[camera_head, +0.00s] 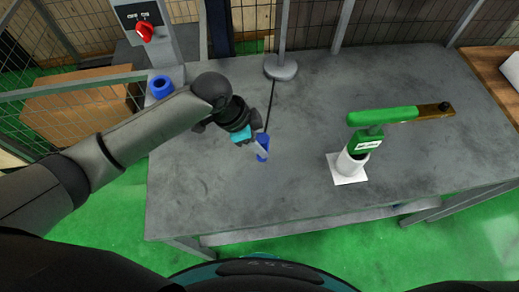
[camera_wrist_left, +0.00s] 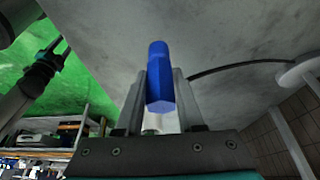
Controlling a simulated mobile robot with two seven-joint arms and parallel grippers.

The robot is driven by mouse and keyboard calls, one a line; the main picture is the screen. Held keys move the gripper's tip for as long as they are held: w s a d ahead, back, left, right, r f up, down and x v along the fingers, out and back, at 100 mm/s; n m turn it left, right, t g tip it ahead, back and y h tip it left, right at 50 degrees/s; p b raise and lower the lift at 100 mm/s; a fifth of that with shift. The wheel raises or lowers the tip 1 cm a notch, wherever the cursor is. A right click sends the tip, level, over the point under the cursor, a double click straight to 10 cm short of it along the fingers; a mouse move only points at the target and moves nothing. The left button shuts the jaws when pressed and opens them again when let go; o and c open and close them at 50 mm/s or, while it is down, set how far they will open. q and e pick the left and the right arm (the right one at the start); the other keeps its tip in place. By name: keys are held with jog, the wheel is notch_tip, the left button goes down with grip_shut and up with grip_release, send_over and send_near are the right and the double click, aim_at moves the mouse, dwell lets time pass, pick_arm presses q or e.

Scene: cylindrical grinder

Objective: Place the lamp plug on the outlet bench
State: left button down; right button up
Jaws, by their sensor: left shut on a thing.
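The lamp plug is a blue piece (camera_head: 263,147) at the end of a black cord (camera_head: 271,105) that runs to the round grey lamp base (camera_head: 281,67) at the back of the bench. My left gripper (camera_head: 260,149) is shut on the plug, over the left-middle part of the grey bench (camera_head: 210,190). In the left wrist view the plug (camera_wrist_left: 160,75) sits between the two fingers. I cannot tell whether the plug touches the bench top.
A green-handled device (camera_head: 382,116) with a white cylinder stands on a white plate at the right. A blue ring-shaped piece (camera_head: 160,87) is at the bench's back-left corner, below a red switch (camera_head: 145,32). The front of the bench is clear.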

pick_arm(q)
jog(key=shift+f, duration=1.8)
jog(key=shift+f, duration=0.1)
jog(key=c, duration=0.5)
grip_release()
jog(key=p+v, duration=0.1)
jog(key=v, duration=1.1)
